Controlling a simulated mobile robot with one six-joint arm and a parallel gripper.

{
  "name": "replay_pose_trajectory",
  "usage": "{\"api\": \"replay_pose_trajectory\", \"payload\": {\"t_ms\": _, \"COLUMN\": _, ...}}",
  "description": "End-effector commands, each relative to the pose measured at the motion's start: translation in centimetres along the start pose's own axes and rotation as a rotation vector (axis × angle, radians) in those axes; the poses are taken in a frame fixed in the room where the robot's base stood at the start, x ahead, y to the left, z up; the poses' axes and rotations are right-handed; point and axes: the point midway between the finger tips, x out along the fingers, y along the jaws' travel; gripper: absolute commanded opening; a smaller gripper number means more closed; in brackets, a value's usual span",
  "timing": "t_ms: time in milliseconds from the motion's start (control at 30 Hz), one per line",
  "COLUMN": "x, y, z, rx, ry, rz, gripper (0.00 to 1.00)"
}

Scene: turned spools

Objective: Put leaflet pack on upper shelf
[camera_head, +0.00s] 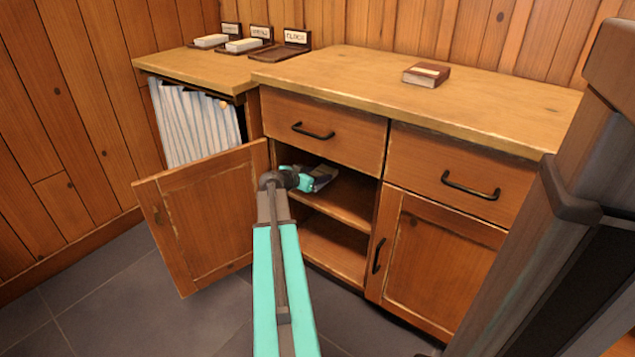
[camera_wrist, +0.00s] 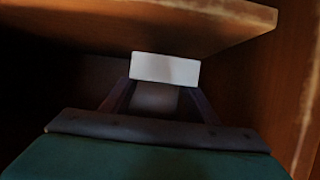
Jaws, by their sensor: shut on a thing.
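The leaflet pack (camera_wrist: 165,69) shows as a pale white block in the wrist view, between the two dark fingers. My gripper (camera_wrist: 160,88) is shut on it. In the head view my gripper (camera_head: 320,178) reaches through the open left cupboard doorway, just above the upper shelf (camera_head: 345,203). The pack cannot be made out clearly there. Whether it touches the shelf I cannot tell. In the wrist view a wooden board (camera_wrist: 130,22) crosses the top and the cupboard interior is dark.
The open cupboard door (camera_head: 205,215) swings out at left. The lower shelf (camera_head: 335,250) looks bare.

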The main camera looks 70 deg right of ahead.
Motion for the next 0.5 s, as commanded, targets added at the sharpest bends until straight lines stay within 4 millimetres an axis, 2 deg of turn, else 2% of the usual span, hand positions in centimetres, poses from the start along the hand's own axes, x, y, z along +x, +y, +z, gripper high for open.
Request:
{"api": "replay_pose_trajectory", "payload": {"t_ms": 167, "x": 0.2, "y": -0.1, "z": -0.1, "rx": 0.0, "ry": 0.001, "rz": 0.0, "gripper": 0.28}}
{"api": "replay_pose_trajectory", "payload": {"t_ms": 333, "x": 1.4, "y": -0.6, "z": -0.3, "rx": 0.0, "ry": 0.001, "rz": 0.0, "gripper": 0.28}}
{"api": "replay_pose_trajectory", "payload": {"t_ms": 500, "x": 2.0, "y": -0.6, "z": 1.9, "rx": -0.002, "ry": 0.0, "rz": -0.002, "gripper": 0.28}}
